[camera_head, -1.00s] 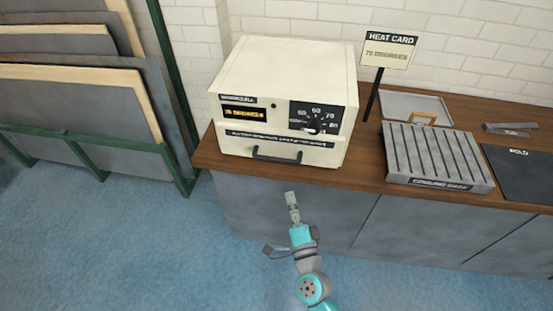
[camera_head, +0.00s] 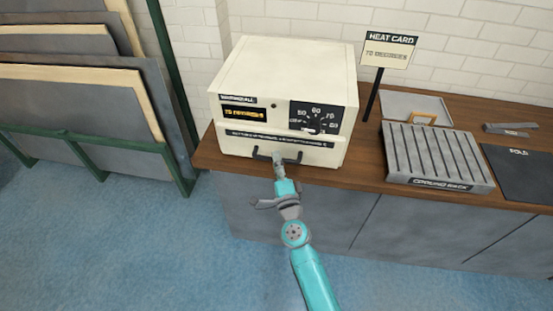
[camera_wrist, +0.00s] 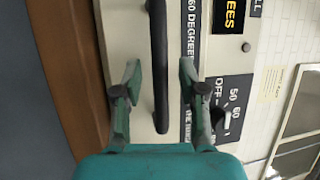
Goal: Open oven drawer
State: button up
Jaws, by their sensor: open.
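The cream oven (camera_head: 285,95) stands on the wooden counter, with a display reading 75 degrees and a dial (camera_head: 316,118) at its right front. Its drawer has a dark bar handle (camera_head: 262,155) low on the front, and the drawer front looks flush. My gripper (camera_head: 278,156) is at the middle of the handle. In the wrist view my gripper (camera_wrist: 160,78) is open, with one finger on each side of the dark handle (camera_wrist: 159,60). Gaps show between the fingers and the bar. Contact in depth cannot be told.
A heat card sign (camera_head: 388,52) stands right of the oven. A grey cooling rack (camera_head: 436,157) and a dark mat (camera_head: 520,172) lie further right on the counter (camera_head: 365,172). Panels in a green rack (camera_head: 90,140) stand left. The blue floor (camera_head: 130,250) in front is clear.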

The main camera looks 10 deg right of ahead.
jog(key=shift+w+r, duration=0.1)
jog(key=shift+w, duration=0.5)
grip_shut()
